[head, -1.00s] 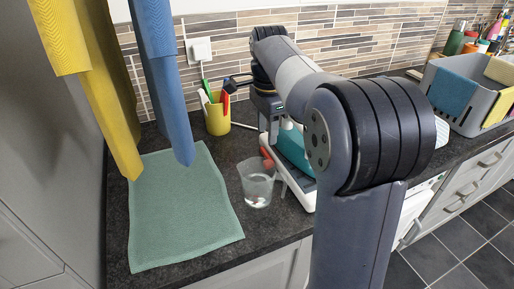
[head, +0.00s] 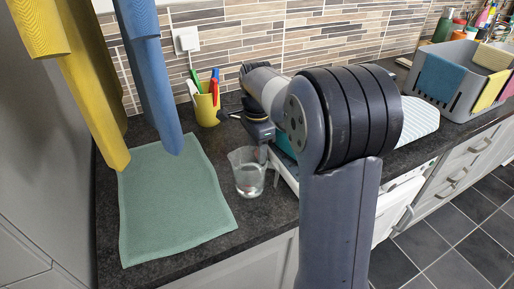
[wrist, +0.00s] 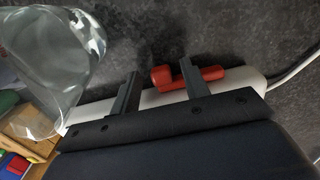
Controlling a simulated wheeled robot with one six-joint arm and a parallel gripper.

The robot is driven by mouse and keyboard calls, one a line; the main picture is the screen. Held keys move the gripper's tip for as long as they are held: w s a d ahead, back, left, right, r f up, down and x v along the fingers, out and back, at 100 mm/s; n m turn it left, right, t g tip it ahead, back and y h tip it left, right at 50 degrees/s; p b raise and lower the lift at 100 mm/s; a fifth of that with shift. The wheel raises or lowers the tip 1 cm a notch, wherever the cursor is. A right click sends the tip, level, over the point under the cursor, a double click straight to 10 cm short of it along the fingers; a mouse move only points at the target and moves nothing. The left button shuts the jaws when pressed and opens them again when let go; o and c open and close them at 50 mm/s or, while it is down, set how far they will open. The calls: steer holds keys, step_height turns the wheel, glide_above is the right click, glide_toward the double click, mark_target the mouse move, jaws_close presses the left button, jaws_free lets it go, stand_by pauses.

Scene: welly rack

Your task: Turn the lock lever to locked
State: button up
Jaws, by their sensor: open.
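The red lock lever (wrist: 213,73) lies along the edge of a white body (wrist: 240,80) in the wrist view. Its rounded knob sits between my two fingers, nearer the right one. The right finger crosses in front of the lever's bar; whether it touches cannot be told. My gripper (wrist: 159,68) is open and holds nothing. In the head view my arm hides the lever and most of the white and teal device on the counter.
A clear jug (head: 248,175) stands close to the left of my gripper and also shows in the wrist view (wrist: 50,55). A green mat (head: 175,200) lies left. A yellow pen cup (head: 207,108) stands behind.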

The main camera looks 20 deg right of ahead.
steer(key=shift+c, duration=0.4)
jaws_close()
steer(key=shift+r+p, duration=0.2)
steer(key=shift+p, duration=0.25)
steer(key=p, duration=0.2)
steer(key=r+g+p, duration=0.1)
steer(key=p, duration=0.2)
steer(key=shift+w+r+g, duration=0.15)
steer(key=shift+w+g, duration=0.05)
steer(key=shift+g, duration=0.1)
steer(key=g+p, duration=0.1)
steer(key=p, duration=0.2)
steer(key=w+r+g+p, duration=0.1)
steer(key=p, duration=0.3)
steer(key=shift+a+g+h, duration=0.15)
steer(key=shift+g+h, duration=0.25)
steer(key=g+p, duration=0.1)
steer(key=p, duration=0.1)
steer(key=w+g+p, duration=0.1)
steer(key=p, duration=0.1)
steer(key=shift+a+r, duration=0.1)
steer(key=shift+r, duration=0.25)
steer(key=shift+w+a+r+g+h+p, duration=0.15)
steer(key=shift+w+g+h+p, duration=0.3)
steer(key=shift+g+p, duration=0.75)
steer(key=shift+w, duration=0.15)
